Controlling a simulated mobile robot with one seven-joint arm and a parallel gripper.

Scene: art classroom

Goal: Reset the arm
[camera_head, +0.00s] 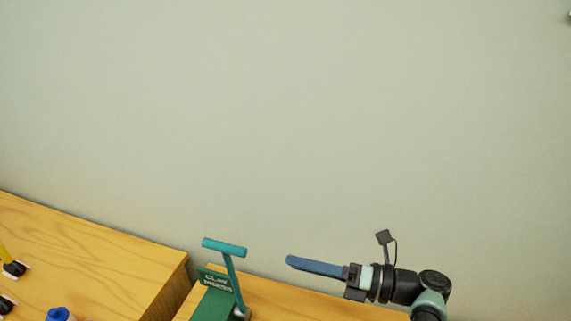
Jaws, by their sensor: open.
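My arm comes in at the lower right of the head view, with black and pale green links. My gripper (292,262) points left at its end, with a long blue finger seen from the side. The jaws are open, and I see nothing held between them. The second finger is mostly hidden behind the first. The gripper appears in front of the plain wall, to the right of a teal T-shaped handle.
A green device with the teal handle (225,248) stands by a wooden surface (290,300). A wooden table (90,245) at left holds a blue-topped item (59,314) and small black-and-yellow items (14,268). The wall (300,120) behind is bare.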

